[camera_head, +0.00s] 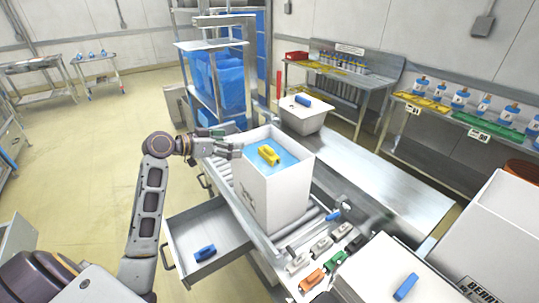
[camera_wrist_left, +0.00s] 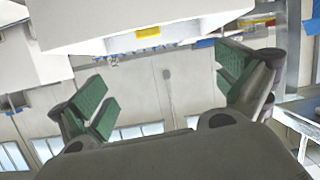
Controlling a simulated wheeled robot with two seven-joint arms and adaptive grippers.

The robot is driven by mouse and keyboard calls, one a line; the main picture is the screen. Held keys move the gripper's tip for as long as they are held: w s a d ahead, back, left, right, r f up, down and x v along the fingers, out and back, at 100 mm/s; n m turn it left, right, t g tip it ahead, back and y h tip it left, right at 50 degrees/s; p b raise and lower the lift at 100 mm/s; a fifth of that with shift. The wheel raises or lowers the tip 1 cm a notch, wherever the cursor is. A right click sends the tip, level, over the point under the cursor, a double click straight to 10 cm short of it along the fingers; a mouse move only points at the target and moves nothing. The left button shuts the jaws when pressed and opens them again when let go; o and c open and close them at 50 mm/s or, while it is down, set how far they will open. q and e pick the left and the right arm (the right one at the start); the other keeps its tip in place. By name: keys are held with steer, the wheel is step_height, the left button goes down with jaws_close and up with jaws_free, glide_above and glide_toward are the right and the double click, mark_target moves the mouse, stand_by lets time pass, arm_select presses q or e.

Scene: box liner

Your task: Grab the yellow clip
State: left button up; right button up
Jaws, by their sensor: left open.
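The yellow clip (camera_head: 268,155) lies on the blue liner (camera_head: 287,161) in the top of the white box (camera_head: 273,200). My left gripper (camera_head: 230,149) is at the box's left rim, to the left of the clip and apart from it. In the left wrist view my left gripper (camera_wrist_left: 163,78) is open, its green-padded fingers wide apart with nothing between them. A small yellow patch (camera_wrist_left: 148,32) shows at the white box's edge there; it may be the clip, but I cannot tell for sure. My right gripper is not in view.
The box stands on a roller conveyor (camera_head: 226,188). An open drawer (camera_head: 185,232) at its left holds a blue clip (camera_head: 205,252). Several coloured clips, including an orange one (camera_head: 312,279), lie at the front right. A white tub (camera_head: 302,117) stands behind the box.

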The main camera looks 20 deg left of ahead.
arm_select(q)
steer(key=shift+s+d+f+m+g, duration=0.4)
steer(key=shift+f+m+g, duration=0.2)
steer(key=shift+m, duration=0.2)
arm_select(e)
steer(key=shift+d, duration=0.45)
arm_select(q)
steer(key=shift+w, duration=0.1)
steer(key=p, duration=0.1)
glide_toward(269, 154)
steer(key=w, duration=0.3)
steer(key=shift+a+r, duration=0.15)
steer(key=shift+w, duration=0.4)
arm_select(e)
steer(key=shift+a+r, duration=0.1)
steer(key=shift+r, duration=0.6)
arm_select(q)
steer(key=shift+d+f, duration=0.25)
